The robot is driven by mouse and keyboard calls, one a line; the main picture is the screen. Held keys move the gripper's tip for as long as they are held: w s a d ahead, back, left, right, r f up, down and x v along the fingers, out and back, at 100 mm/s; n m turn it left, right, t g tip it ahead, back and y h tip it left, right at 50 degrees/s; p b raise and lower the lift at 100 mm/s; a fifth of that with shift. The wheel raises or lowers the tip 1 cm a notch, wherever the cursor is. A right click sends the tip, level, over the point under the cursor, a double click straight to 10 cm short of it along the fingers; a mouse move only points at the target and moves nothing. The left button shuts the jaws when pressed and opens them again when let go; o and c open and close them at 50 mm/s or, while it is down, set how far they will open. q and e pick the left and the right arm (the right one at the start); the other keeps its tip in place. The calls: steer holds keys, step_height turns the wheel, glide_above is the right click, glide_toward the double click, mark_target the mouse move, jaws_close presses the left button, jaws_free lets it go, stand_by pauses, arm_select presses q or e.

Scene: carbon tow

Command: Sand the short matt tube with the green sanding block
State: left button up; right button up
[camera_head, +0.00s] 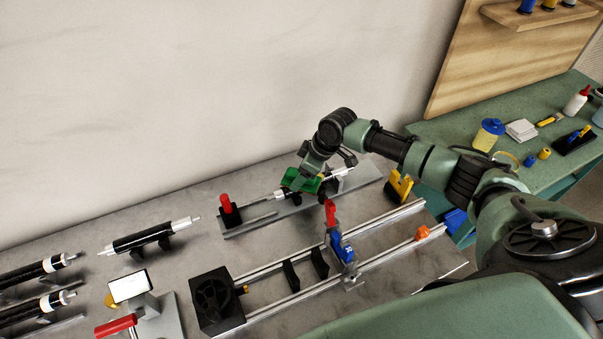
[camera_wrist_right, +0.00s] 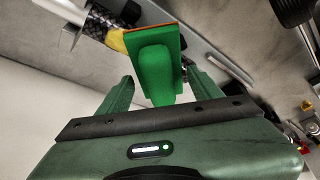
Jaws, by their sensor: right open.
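The green sanding block (camera_head: 297,179) sits at the back fixture, on or right beside the tube held there. It also shows in the right wrist view (camera_wrist_right: 155,70), handle toward me. My right gripper (camera_head: 312,172) is around the block's handle. In the right wrist view its fingers (camera_wrist_right: 160,88) stand apart on both sides, with gaps to the handle. The tube (camera_wrist_right: 103,17) in the fixture shows a dark weave and a pale end; the block and gripper hide its middle, so I cannot tell its length or finish. My left gripper is not in view.
A red-handled clamp (camera_head: 229,212) stands at the fixture's left end. In front is a railed rig with a black unit (camera_head: 216,299) and a blue-and-red clamp (camera_head: 341,246). Another dark tube (camera_head: 143,238) lies on stands at left. A yellow-and-black holder (camera_head: 399,186) stands right.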

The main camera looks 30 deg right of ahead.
steer(key=c, duration=1.1)
steer(key=shift+d, duration=0.1)
steer(key=shift+s+d+f+b, duration=0.1)
steer(key=shift+d+b, duration=0.05)
steer(key=shift+d, duration=0.8)
steer(key=shift+s+d+f+b, duration=0.1)
steer(key=shift+d+b, duration=0.05)
steer(key=shift+d, duration=0.75)
steer(key=shift+s+a+r+p, duration=0.15)
steer(key=shift+a+p, duration=0.75)
steer(key=shift+a, duration=1)
steer(key=shift+w+a+p, duration=0.3)
steer(key=shift+a, duration=0.15)
steer(key=shift+d+r+b, duration=0.15)
steer(key=shift+d+b, duration=0.15)
steer(key=shift+d, duration=1.85)
